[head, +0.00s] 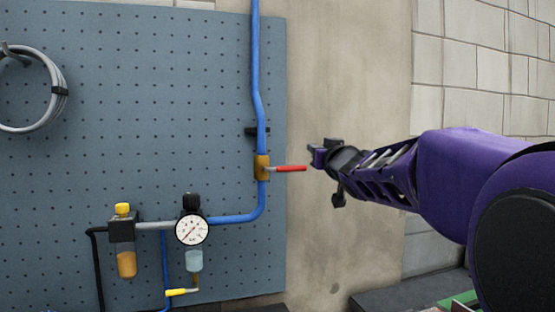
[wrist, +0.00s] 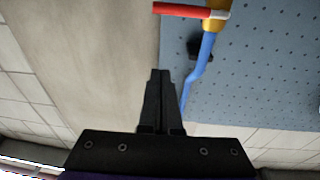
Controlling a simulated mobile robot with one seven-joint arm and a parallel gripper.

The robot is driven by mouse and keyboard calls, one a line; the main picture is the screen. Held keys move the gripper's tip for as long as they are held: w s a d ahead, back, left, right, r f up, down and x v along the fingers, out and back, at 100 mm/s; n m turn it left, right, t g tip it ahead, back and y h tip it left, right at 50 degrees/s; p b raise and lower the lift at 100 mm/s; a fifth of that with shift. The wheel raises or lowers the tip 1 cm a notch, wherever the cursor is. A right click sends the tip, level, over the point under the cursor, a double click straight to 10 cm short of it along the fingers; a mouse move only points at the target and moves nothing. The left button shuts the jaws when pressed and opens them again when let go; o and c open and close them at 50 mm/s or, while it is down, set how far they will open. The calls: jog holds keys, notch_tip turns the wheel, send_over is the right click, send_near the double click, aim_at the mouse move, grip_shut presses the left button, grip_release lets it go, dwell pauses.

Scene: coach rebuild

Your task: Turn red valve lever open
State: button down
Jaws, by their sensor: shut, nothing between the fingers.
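The red valve lever (head: 290,169) points right from a brass valve body (head: 262,167) on the vertical blue pipe (head: 258,75). It lies level, across the pipe. In the wrist view the lever (wrist: 182,9) shows at the top edge, beside the brass body (wrist: 217,10), with the picture upside down. My gripper (head: 318,156) is to the right of the lever and apart from it. In the wrist view my gripper (wrist: 160,74) has its fingers together and empty, well short of the lever.
A blue-grey pegboard (head: 130,150) backs the pipework. A round gauge (head: 191,229) and filter unit with an amber bowl (head: 126,263) sit lower left. A grey cable coil (head: 35,90) hangs at left. A black clamp (head: 257,131) holds the pipe above the valve. Bare wall lies right of the board.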

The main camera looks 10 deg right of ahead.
jog(key=f+n+y, duration=0.1)
jog(key=f, duration=0.1)
jog(key=r, duration=0.2)
send_over(285, 168)
jog(key=d, duration=0.3)
jog(key=shift+y, duration=0.3)
jog(key=shift+s+d+f+b, duration=0.15)
jog(key=shift+f+b, duration=0.1)
jog(key=shift+f, duration=0.8)
jog(key=shift+s+d+f+b, duration=0.1)
jog(key=shift+f+b, duration=0.1)
jog(key=shift+f, duration=0.8)
jog(key=shift+f, duration=0.15)
jog(key=shift+f+m, duration=0.2)
jog(key=shift+m, duration=0.2)
